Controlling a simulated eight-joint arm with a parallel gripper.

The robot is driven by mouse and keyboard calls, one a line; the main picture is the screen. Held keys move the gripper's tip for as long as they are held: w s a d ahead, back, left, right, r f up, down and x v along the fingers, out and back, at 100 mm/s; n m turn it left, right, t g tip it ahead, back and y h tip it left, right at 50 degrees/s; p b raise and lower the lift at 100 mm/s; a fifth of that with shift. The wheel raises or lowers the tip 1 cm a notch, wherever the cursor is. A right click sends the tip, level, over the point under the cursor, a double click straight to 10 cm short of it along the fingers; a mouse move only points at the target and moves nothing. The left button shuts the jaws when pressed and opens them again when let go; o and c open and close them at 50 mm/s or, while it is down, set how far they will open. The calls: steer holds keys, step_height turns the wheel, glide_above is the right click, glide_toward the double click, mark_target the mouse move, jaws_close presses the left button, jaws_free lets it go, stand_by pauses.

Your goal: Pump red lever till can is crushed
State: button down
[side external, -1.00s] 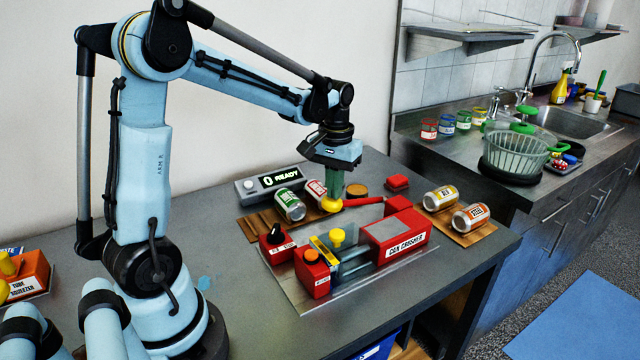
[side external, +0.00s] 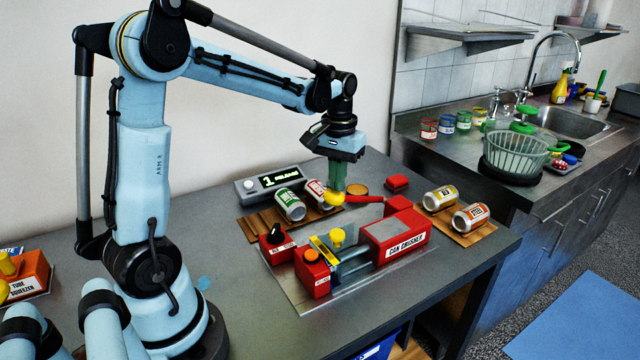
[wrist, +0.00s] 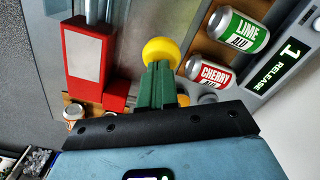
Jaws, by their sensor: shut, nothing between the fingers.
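The red can crusher (side external: 395,235) stands on a metal plate on the bench. Its red lever (side external: 366,199) lies low behind it, with a yellow knob (side external: 333,200) at the left end. My gripper (side external: 337,187) points down with its green fingers shut and empty, directly at the knob. In the wrist view the fingers (wrist: 158,85) meet the yellow knob (wrist: 160,51); touch looks likely. The display (side external: 270,181) reads "1 RELEASE". The crusher's chamber (side external: 350,264) is partly covered, and I cannot tell the can's state inside.
Lime (side external: 289,204) and cherry (side external: 318,195) cans lie on a wooden rack close by my gripper. Two more cans lie on a rack at right.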

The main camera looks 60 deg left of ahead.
stand_by(0.4)
steer(key=shift+r, duration=2.05)
steer(key=shift+d, duration=0.1)
steer(key=shift+s+d+r, duration=0.1)
steer(key=shift+s+d, duration=0.1)
steer(key=shift+d, duration=0.1)
steer(key=s+d+m+t, duration=0.2)
steer(key=s+d, duration=0.1)
steer(key=d, duration=0.1)
steer(key=s+d+f+m+t, duration=0.1)
steer(key=s+d+m+t, duration=0.1)
steer(key=s+d, duration=0.1)
steer(key=s+d+f+m+t, duration=0.1)
steer(key=s+d+m+t, duration=0.1)
steer(key=d, duration=0.3)
steer(key=shift+s+d+t, duration=0.15)
steer(key=shift+s+t, duration=0.3)
steer(key=shift+t, duration=0.15)
